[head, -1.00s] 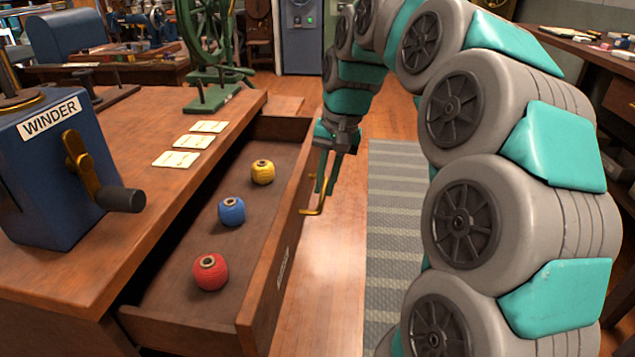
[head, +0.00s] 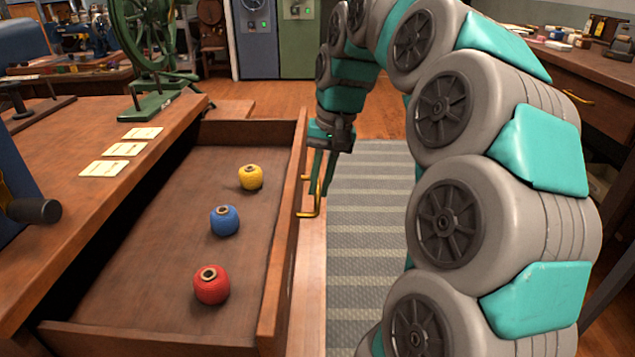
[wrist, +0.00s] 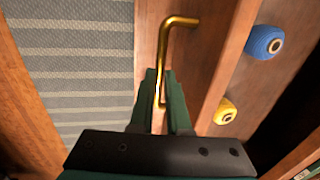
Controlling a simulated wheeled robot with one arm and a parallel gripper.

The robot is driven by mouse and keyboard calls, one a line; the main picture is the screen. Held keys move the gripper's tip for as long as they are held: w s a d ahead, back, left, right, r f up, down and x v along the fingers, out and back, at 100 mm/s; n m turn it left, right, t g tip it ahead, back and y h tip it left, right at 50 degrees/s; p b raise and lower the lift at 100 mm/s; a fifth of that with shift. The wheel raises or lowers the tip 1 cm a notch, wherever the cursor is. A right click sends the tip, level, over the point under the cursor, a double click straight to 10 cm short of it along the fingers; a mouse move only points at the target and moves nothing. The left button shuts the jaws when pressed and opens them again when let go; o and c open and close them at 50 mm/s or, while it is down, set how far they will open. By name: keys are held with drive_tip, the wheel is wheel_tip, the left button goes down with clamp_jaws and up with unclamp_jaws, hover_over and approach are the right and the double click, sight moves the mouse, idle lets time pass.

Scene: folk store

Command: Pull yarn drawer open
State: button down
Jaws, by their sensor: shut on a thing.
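The wooden yarn drawer (head: 293,230) stands pulled well out of the bench, its inside open to view. It holds a red yarn ball (head: 211,286), a blue yarn ball (head: 224,221) and a yellow yarn ball (head: 251,178). A brass bar handle (head: 309,214) is on its front. My gripper (head: 322,180) is shut on the far part of this handle. In the wrist view the green fingers (wrist: 161,95) close around the handle (wrist: 164,45), with the blue and yellow balls to the right.
The bench top (head: 60,205) carries several cards (head: 123,149), a green wheel stand (head: 150,100) and part of the blue winder at the left edge. A grey striped mat (head: 365,215) lies on the clear floor right of the drawer. Another bench (head: 585,95) stands at the right.

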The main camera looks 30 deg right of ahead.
drive_tip(key=c, duration=0.9)
unclamp_jaws()
drive_tip(key=shift+s+d+r, duration=0.1)
drive_tip(key=shift+d+r, duration=0.1)
drive_tip(key=shift+r, duration=1.1)
drive_tip(key=shift+s+d+r, duration=0.1)
drive_tip(key=shift+d+r, duration=0.15)
drive_tip(key=shift+r, duration=1)
drive_tip(key=shift+s+d+r, duration=0.1)
drive_tip(key=shift+d+r, duration=0.1)
drive_tip(key=shift+r, duration=1.1)
drive_tip(key=shift+s, duration=0.1)
